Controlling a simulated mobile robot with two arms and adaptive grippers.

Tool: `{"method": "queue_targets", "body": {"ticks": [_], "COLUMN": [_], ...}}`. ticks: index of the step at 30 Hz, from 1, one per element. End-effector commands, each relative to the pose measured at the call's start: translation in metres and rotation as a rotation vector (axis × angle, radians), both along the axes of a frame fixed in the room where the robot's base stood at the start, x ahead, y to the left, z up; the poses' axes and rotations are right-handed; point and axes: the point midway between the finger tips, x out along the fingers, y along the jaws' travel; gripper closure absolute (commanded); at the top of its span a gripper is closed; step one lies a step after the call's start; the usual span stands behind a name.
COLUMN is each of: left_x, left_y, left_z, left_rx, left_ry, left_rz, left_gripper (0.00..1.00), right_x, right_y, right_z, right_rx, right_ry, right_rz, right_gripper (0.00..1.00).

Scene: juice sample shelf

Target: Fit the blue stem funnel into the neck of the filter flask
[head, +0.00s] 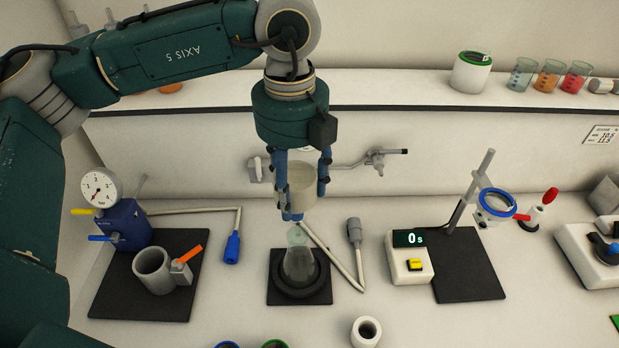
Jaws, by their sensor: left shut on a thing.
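My left gripper (308,203) comes down from above and is shut on the blue stem funnel (301,188). The funnel has a pale beige cup, held upright between the blue fingers, with blue showing at its lower end. The clear filter flask (299,266) stands upright in a dark ring on a black mat, directly below the funnel in the picture. The funnel's lower end appears just above the flask's neck (297,236). I cannot tell whether they touch, and the stem is partly hidden by the fingers. My right gripper is not in view.
A blue pump with a gauge (100,188) and a grey cup (153,270) stand left on a black mat (110,290). A hose with a grey end (354,233) lies close right of the flask. A timer (409,262) and ring stand (470,195) are further right.

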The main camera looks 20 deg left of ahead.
Motion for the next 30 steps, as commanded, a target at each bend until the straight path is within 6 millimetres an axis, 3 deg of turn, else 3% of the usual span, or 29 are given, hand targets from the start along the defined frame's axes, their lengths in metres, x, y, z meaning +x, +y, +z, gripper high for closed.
{"method": "queue_targets", "body": {"ticks": [1,5,9,18,30], "left_x": [0.000,0.000,0.000,0.000,0.000], "left_y": [0.000,0.000,0.000,0.000,-0.001], "left_z": [-0.003,-0.010,-0.021,-0.044,-0.044], "left_rx": [0.000,0.000,0.001,0.001,0.000], "left_ry": [0.000,0.000,0.000,0.000,-0.001], "left_rz": [0.000,0.001,0.002,0.002,0.003], "left_gripper": [0.71,0.71,0.71,0.71,0.71], "right_x": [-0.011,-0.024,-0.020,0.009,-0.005], "right_y": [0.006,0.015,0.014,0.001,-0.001], "right_z": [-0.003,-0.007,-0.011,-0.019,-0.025], "right_rx": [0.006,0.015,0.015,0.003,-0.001], "right_ry": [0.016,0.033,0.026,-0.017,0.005], "right_rz": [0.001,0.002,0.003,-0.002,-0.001], "right_gripper": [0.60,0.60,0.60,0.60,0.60]}}
